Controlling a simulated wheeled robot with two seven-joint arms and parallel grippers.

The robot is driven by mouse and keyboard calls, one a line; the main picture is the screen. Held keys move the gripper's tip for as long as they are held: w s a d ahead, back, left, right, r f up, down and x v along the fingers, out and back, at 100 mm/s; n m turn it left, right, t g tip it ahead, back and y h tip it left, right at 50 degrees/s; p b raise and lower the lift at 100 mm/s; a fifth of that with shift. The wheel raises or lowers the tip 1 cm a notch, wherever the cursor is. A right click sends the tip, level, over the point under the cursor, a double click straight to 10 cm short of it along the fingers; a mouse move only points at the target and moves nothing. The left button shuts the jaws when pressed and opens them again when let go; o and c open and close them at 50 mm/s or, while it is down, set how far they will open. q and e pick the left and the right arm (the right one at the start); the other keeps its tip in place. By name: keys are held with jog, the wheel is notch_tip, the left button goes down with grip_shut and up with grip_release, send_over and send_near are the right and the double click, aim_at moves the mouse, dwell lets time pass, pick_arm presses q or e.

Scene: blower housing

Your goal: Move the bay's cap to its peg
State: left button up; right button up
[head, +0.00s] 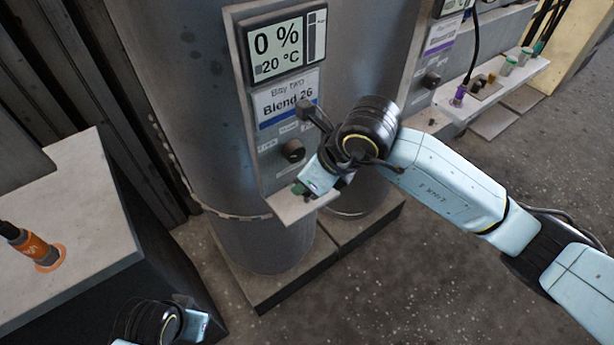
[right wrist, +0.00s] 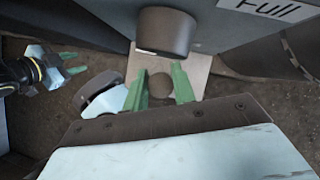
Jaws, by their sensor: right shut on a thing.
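My right gripper (head: 302,188) is at the small shelf (head: 290,210) under the bay two panel. In the right wrist view its green fingers (right wrist: 160,88) stand on both sides of a dark brownish round thing, which I take to be the cap (right wrist: 160,89). It is seen over the pale shelf (right wrist: 196,65); whether it touches the shelf I cannot tell. In the head view the cap is hidden by my gripper. I cannot make out the peg. My left gripper (head: 198,325) is low at the left; its green fingertips show apart in the right wrist view (right wrist: 74,63).
A dark knob (head: 292,150) sticks out of the panel close above my right gripper; it also shows in the wrist view (right wrist: 166,30). An orange-banded tool (head: 30,245) stands on the pale table at left. Another bay's shelf (head: 500,85) with several small coloured items is at right.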

jog(key=shift+f+b, duration=1.25)
jog(key=shift+f, duration=0.2)
jog(key=o, duration=1)
jog(key=p+v, duration=0.4)
jog(key=v, duration=0.9)
jog(key=shift+s+r, duration=0.1)
jog(key=shift+r, duration=0.05)
